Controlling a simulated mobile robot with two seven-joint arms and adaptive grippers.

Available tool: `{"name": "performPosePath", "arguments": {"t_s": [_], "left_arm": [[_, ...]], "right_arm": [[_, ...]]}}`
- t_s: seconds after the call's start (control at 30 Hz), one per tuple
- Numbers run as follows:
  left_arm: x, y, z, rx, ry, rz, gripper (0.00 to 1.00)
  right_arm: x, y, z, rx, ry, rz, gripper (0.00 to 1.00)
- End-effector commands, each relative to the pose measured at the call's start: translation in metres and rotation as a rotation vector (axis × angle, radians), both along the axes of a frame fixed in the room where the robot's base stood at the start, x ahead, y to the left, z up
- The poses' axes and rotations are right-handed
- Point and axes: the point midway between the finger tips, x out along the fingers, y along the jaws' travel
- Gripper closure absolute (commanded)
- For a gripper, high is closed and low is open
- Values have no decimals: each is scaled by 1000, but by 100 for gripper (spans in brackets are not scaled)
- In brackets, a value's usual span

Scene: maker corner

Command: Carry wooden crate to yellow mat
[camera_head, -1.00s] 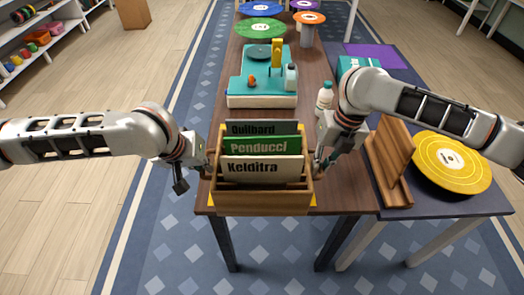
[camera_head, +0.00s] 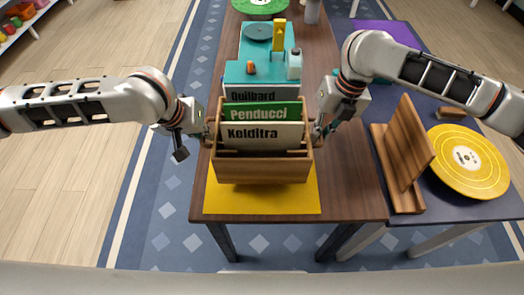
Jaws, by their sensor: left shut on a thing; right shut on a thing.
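The wooden crate (camera_head: 262,168) holds several upright record sleeves, with the front ones reading "Kelditra" (camera_head: 262,135) and "Penducci" (camera_head: 262,111). It is over the back part of the yellow mat (camera_head: 262,203), whose front strip and side edges show. I cannot tell whether the crate's base touches the mat. My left gripper (camera_head: 209,128) is shut on the crate's left side. My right gripper (camera_head: 316,130) is shut on its right side. The fingertips are partly hidden at the crate's ends.
The brown table (camera_head: 348,190) carries a teal-topped unit (camera_head: 262,68) behind the crate. To the right, a dark table holds a wooden stand (camera_head: 410,155) and a yellow record (camera_head: 467,160).

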Motion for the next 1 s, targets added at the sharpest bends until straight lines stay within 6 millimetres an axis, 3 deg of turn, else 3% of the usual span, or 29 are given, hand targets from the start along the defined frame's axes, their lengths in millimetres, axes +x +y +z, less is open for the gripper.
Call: {"name": "performPosePath", "arguments": {"t_s": [0.47, 1.0], "left_arm": [[1, 1, 0, 2, -3, 1, 100], [1, 1, -22, 3, -3, 2, 100]], "right_arm": [[1, -1, 0, -2, -2, 0, 100], [1, -1, -22, -2, -1, 0, 100]]}}
